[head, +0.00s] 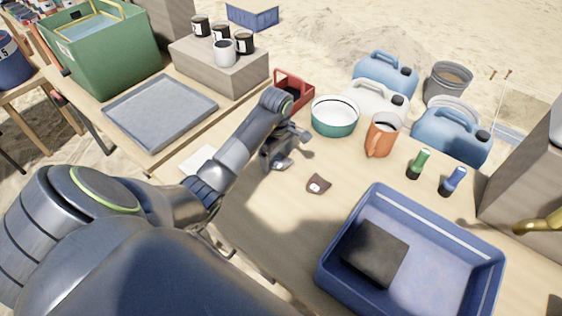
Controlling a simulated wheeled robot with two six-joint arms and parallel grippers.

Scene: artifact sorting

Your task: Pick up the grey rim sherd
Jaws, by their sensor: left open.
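A small brownish-grey sherd (317,184) with a pale spot lies on the wooden table, in the middle of the head view; I cannot tell for sure that it is the grey rim sherd. My left gripper (291,152) is open and empty. It is above and to the left of the sherd in the picture, apart from it. My right gripper is not in view.
A blue tray (333,244) holding a dark slab (375,252) stands at front right. Green (419,163) and blue (452,181) bottles stand right.

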